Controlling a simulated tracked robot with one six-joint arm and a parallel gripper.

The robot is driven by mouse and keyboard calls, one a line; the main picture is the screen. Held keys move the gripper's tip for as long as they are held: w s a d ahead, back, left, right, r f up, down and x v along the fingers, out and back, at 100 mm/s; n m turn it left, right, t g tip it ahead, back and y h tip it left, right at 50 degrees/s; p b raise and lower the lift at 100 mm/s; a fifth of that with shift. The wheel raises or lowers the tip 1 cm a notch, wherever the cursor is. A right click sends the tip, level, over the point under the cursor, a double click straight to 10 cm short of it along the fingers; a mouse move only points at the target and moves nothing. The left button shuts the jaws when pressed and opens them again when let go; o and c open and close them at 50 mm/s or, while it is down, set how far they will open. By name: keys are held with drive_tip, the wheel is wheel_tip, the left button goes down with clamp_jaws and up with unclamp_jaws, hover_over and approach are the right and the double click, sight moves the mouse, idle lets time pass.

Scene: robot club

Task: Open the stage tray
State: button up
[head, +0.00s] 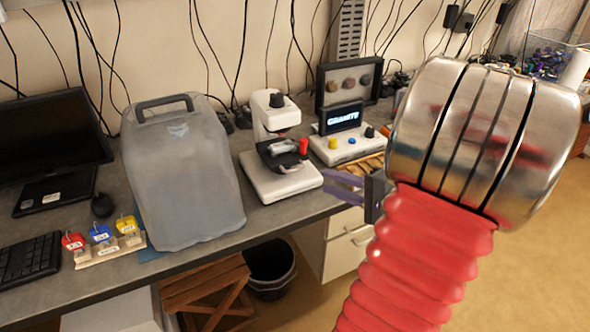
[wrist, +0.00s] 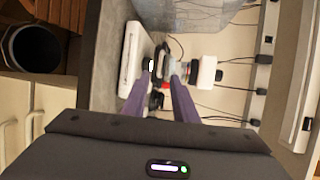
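A white microscope (head: 285,183) stands on the grey bench in the head view. Its dark stage tray (head: 282,156) sits above the white base, with a red knob (head: 303,146) at its right side. I cannot tell how far out the tray is. My gripper (head: 325,178) has two purple fingers, parted and empty, just right of the microscope base. In the wrist view the microscope (wrist: 133,58) appears turned sideways beyond the fingertips (wrist: 159,70). The fingers partly cover the stage area there, and I cannot tell whether they touch it.
A translucent grey cover (head: 185,175) stands left of the microscope. Coloured tags on a wooden stand (head: 105,248) are at front left. A black bin (head: 270,270) is below.

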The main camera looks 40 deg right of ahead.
sight(294, 170)
drive_tip(key=shift+x, duration=6.7)
drive_tip(key=shift+a, duration=0.1)
drive_tip(key=shift+c, duration=0.2)
drive_tip(key=shift+s, duration=0.1)
drive_tip(key=c, duration=0.6)
drive_tip(key=shift+f, duration=0.15)
clamp_jaws()
